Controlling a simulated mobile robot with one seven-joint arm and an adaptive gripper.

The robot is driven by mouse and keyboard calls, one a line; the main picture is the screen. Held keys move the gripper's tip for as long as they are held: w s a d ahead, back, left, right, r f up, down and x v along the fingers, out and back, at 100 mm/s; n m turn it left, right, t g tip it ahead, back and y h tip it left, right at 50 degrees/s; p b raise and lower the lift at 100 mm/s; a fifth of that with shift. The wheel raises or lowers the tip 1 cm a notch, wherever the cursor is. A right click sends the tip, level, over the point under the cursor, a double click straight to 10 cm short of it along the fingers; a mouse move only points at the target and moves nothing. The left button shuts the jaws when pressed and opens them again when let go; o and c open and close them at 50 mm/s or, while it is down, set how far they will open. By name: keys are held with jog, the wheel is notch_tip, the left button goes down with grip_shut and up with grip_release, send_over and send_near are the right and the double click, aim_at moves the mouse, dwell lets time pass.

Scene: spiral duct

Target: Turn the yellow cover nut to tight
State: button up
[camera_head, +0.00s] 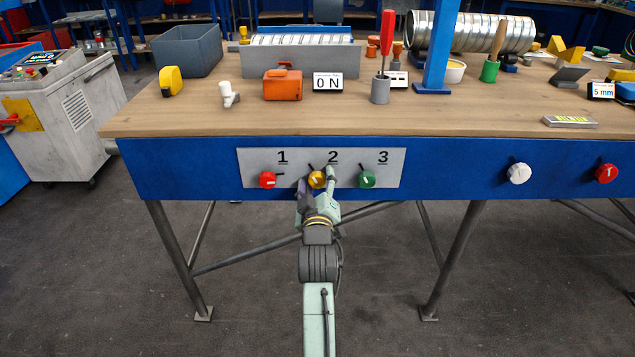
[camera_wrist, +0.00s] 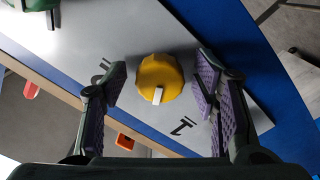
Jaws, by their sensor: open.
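The yellow cover nut (camera_head: 317,179) sits under the number 2 on a grey panel (camera_head: 224,167) on the blue front of the workbench. In the wrist view the nut (camera_wrist: 160,72) is round with a scalloped edge and a white mark near its rim. My gripper (camera_head: 318,184) is at the nut, with one finger on each side. In the wrist view my gripper's (camera_wrist: 162,88) purple pads stand apart, with visible gaps to the nut on both sides. The gripper is open and holds nothing.
A red knob (camera_head: 267,180) under number 1 and a green knob (camera_head: 367,179) under number 3 flank the nut closely. A white knob (camera_head: 519,173) and another red knob (camera_head: 606,173) are farther right. The wooden benchtop (camera_head: 200,117) carries several tools and parts above.

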jog(key=shift+c, duration=0.5)
jog(key=c, duration=1.1)
jog(key=shift+o, duration=0.2)
jog(key=shift+m, duration=0.3)
jog(key=m+p, duration=0.1)
jog(key=m, duration=0.3)
jog(key=m+p, duration=0.1)
jog(key=m, duration=0.4)
jog(key=shift+a+m, duration=0.1)
jog(key=shift+m, duration=0.3)
jog(key=m, duration=1.1)
jog(key=shift+p, duration=0.3)
